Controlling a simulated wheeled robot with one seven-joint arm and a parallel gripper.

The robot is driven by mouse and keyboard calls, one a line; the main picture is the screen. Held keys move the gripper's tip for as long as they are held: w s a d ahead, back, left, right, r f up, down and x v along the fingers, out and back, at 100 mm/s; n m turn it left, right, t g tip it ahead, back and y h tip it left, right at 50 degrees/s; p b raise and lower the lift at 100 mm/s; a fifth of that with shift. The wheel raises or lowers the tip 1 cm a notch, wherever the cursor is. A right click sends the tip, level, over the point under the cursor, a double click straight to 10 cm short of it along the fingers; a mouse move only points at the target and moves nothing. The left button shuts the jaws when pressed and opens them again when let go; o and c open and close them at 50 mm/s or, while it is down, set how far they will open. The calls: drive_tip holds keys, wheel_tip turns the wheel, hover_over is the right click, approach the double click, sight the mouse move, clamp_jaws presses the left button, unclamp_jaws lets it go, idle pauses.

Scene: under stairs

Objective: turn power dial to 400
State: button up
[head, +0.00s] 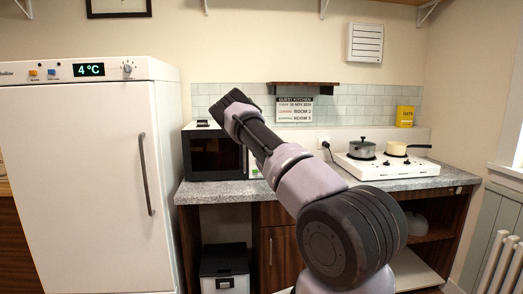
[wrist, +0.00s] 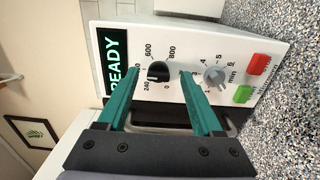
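The power dial (wrist: 158,72) is a round dark knob on the microwave's white control panel (wrist: 215,45), turned sideways in the wrist view. Marks 240, 600, 800 and 0 show around it. The 400 mark is mostly hidden at my left fingertip. The dial's pointer direction is hard to read. My gripper (wrist: 161,71) is open, its teal fingers on either side of the dial. I cannot tell whether they touch it. In the head view the microwave (head: 213,155) stands on the counter, its panel mostly hidden by my arm.
A grey minute dial (wrist: 215,77) sits right beside my right finger. Red (wrist: 259,64) and green (wrist: 243,94) buttons lie beyond it. A display (wrist: 114,60) reads READY. A metal handle (wrist: 170,130) is below. A fridge (head: 85,180) stands left and a hob (head: 385,166) right.

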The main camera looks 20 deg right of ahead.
drive_tip(key=v, duration=1)
drive_tip(key=shift+s, duration=0.4)
drive_tip(key=shift+r, duration=0.1)
drive_tip(key=s+a+r+m+g+y, duration=0.1)
drive_tip(key=s+a+r+m+g, duration=0.2)
drive_tip(key=s+r+m, duration=0.5)
drive_tip(key=s+a+r+m+g+y, duration=0.1)
drive_tip(key=s+a+r+m+g, duration=0.25)
drive_tip(key=s+r+m, duration=0.45)
drive_tip(key=s+a+r+m+g+y, duration=0.1)
drive_tip(key=s+a, duration=0.4)
drive_tip(key=s, duration=0.6)
drive_tip(key=s+a+r+m+g+y, duration=0.1)
drive_tip(key=s+a+r+y, duration=0.1)
drive_tip(key=s+a, duration=0.4)
drive_tip(key=s+a+r+m+g+y, duration=0.1)
drive_tip(key=s+a, duration=0.4)
drive_tip(key=s, duration=1.2)
wheel_tip(320, 180, up, 2)
drive_tip(key=shift+a+r+g+y, duration=0.15)
drive_tip(key=shift+g+y, duration=0.2)
drive_tip(key=shift+y, duration=0.15)
